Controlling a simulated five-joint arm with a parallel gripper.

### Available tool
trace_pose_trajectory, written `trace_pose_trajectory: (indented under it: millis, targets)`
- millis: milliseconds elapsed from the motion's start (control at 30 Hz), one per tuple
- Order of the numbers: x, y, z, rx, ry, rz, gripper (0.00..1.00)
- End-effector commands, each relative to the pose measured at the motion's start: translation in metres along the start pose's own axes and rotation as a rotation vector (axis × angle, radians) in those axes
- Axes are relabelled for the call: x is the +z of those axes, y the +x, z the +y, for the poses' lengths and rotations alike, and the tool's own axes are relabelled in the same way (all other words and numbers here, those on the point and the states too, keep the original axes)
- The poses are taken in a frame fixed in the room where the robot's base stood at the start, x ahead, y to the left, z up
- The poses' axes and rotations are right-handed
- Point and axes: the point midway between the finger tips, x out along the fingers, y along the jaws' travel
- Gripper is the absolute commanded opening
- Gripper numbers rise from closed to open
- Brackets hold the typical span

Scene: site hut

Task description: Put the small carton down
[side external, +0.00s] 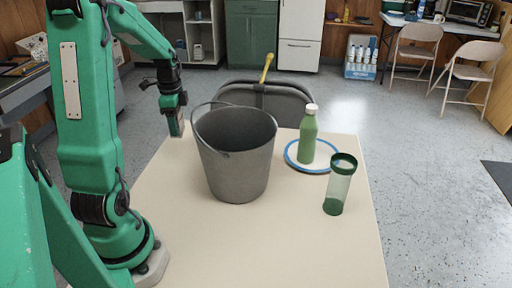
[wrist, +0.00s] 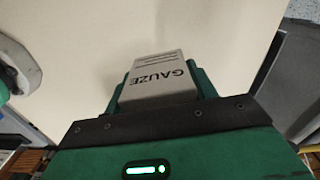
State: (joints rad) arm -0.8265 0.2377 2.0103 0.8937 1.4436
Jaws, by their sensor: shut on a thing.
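The small carton is pale grey with the word GAUZE on it, and in the wrist view the carton (wrist: 158,70) sits between my gripper's two green fingers. My gripper (side external: 176,128) is shut on it, pointing down at the far left part of the table, left of and behind the bucket. In the side view the carton is mostly hidden by the fingers. I cannot tell whether the carton touches the tabletop.
A grey bucket (side external: 236,165) stands mid-table, close to my gripper. Right of it, a green bottle (side external: 308,138) stands on a blue-rimmed plate (side external: 310,169), near a green-lidded clear tumbler (side external: 340,188). The table's (side external: 270,240) front is clear.

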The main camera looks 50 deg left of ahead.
Motion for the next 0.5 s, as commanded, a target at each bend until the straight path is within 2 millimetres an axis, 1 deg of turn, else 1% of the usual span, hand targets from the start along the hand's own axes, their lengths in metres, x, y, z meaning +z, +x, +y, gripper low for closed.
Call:
trace_pose_trajectory:
  millis: [33, 200, 500]
  targets:
    - [-0.006, 0.0, -0.011, 0.0, 0.013, 0.0, 0.34]
    - [-0.024, -0.002, -0.043, 0.0, 0.051, 0.0, 0.34]
    - [-0.059, 0.0, -0.093, 0.0, 0.116, 0.0, 0.34]
